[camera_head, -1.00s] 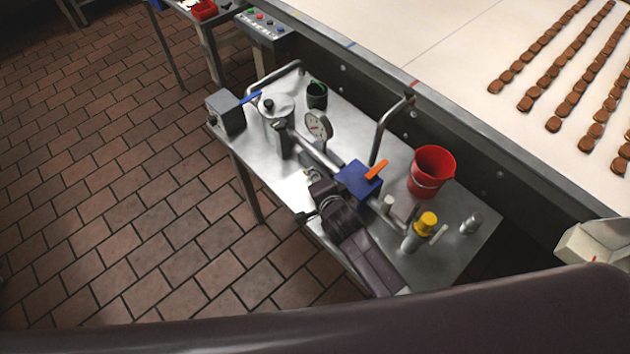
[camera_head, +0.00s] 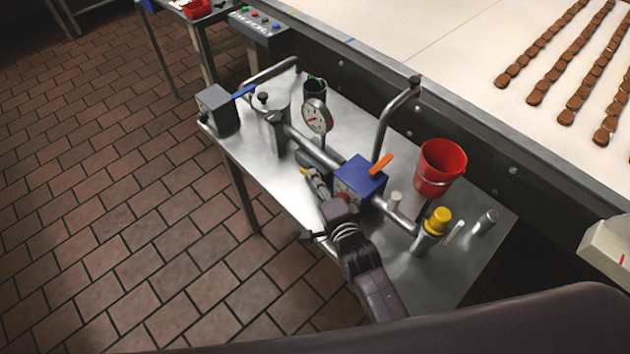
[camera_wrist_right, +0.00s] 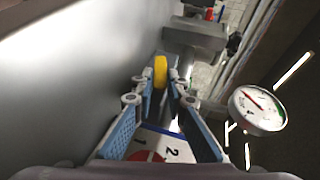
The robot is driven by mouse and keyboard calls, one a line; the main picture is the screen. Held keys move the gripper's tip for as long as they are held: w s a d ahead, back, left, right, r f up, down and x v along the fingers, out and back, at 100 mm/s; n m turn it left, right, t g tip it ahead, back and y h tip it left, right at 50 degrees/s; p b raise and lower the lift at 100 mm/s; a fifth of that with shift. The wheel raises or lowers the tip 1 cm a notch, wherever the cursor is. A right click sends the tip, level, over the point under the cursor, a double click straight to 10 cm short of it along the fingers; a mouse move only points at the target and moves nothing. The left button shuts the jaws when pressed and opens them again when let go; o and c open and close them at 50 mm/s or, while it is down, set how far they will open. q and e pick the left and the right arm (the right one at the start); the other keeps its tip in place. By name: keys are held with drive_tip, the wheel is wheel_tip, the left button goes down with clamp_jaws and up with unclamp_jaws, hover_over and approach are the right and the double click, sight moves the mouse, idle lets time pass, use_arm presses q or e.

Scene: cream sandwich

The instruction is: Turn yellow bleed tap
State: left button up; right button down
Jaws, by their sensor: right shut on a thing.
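The yellow bleed tap (camera_head: 303,171) shows as a small yellow tip beside the pipework on the metal table in the head view. It also shows in the right wrist view as a yellow piece (camera_wrist_right: 160,71) between my fingertips. My right gripper (camera_head: 313,181) reaches in from the table's front edge. Its blue-padded fingers (camera_wrist_right: 161,88) close together at the tips on the yellow tap. The fingers partly hide the tap, so its exact angle is hard to tell. My left gripper is not in view.
A blue box (camera_head: 359,181) with an orange lever sits close right of my gripper. A pressure gauge (camera_head: 317,116) stands behind it. A yellow-capped fitting (camera_head: 436,228) and a red bucket (camera_head: 441,168) are further right. A conveyor (camera_head: 430,40) runs behind the table.

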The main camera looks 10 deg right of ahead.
drive_tip(key=c, duration=1.9)
unclamp_jaws()
drive_tip(key=shift+c, duration=0.2)
